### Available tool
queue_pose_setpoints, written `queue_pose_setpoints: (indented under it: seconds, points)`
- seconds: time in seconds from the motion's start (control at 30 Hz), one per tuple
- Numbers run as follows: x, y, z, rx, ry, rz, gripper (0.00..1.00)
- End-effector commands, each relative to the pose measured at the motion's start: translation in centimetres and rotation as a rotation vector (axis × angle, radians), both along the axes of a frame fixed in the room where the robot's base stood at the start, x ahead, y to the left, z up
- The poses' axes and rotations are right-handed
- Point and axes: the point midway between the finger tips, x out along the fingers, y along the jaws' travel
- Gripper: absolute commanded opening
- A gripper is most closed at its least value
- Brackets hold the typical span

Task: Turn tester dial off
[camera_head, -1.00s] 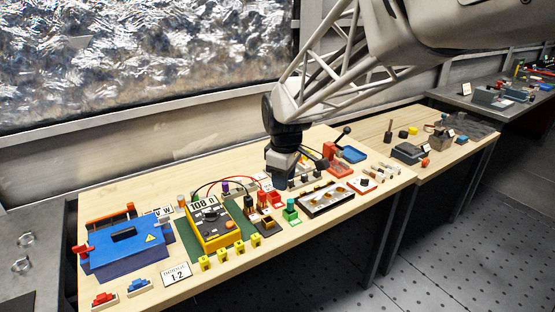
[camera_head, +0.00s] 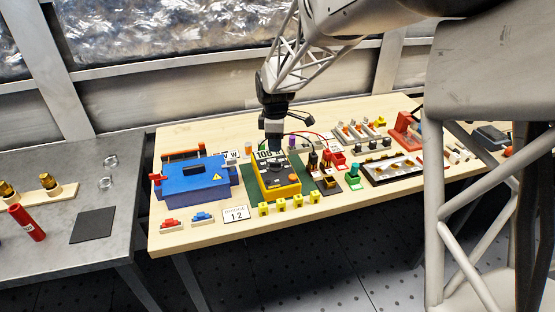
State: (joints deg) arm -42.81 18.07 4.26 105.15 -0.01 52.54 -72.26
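The tester is a yellow box with a dark face (camera_head: 290,187) on a green mat, in the middle of the wooden bench. Its display at the back reads "100" in part; my gripper covers the rest. The dial on its face is mostly hidden behind my gripper, and I cannot tell its setting. My gripper (camera_head: 275,150) points down over the tester's face, at or just above the dial. Its fingers are too small and dark to show whether they are open, shut or touching the dial.
A blue box (camera_head: 193,180) with a warning sign stands left of the tester. Several yellow clips (camera_head: 281,206) line the front. Red and black leads with plugs (camera_head: 313,163) stand close on the right. A green block (camera_head: 355,178) and a black tray (camera_head: 395,169) lie further right.

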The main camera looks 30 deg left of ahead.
Motion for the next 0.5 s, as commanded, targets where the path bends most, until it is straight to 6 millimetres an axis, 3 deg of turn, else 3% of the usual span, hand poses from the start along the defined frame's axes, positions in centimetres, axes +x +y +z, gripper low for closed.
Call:
queue_pose_setpoints:
  seconds: [0.5]
  points:
    - [-0.01, 0.00, -0.59, 0.000, 0.000, 0.000, 0.37]
